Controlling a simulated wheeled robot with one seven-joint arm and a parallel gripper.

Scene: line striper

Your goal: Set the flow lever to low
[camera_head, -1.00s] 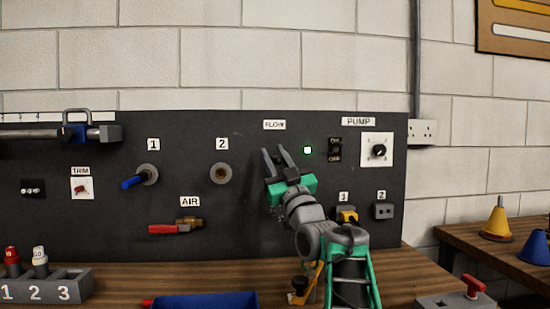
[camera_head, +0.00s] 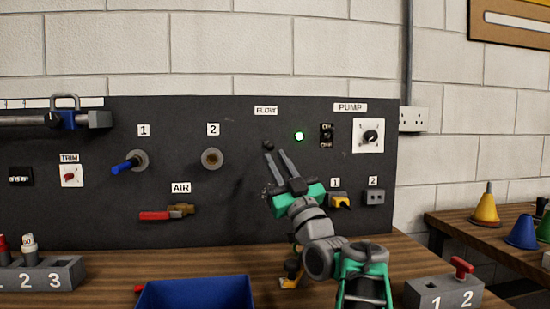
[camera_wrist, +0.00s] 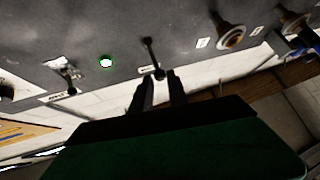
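The flow lever (camera_head: 268,146) shows as a small black knob below the FLOW label (camera_head: 265,111) on the dark panel. In the wrist view the lever (camera_wrist: 152,55) is a thin black rod with a rounded knob at the fingertip end. My gripper (camera_head: 276,155) is open in front of the panel, just below and right of the lever's knob. In the wrist view my gripper's two fingers (camera_wrist: 161,80) stand apart with nothing clearly between them, and the lever lies just beyond their tips. I cannot tell whether they touch, nor read the lever's setting.
A lit green lamp (camera_head: 299,136), a pump switch (camera_head: 326,136) and a pump dial (camera_head: 370,137) are to the right. A blue bin (camera_head: 195,293) stands on the bench below.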

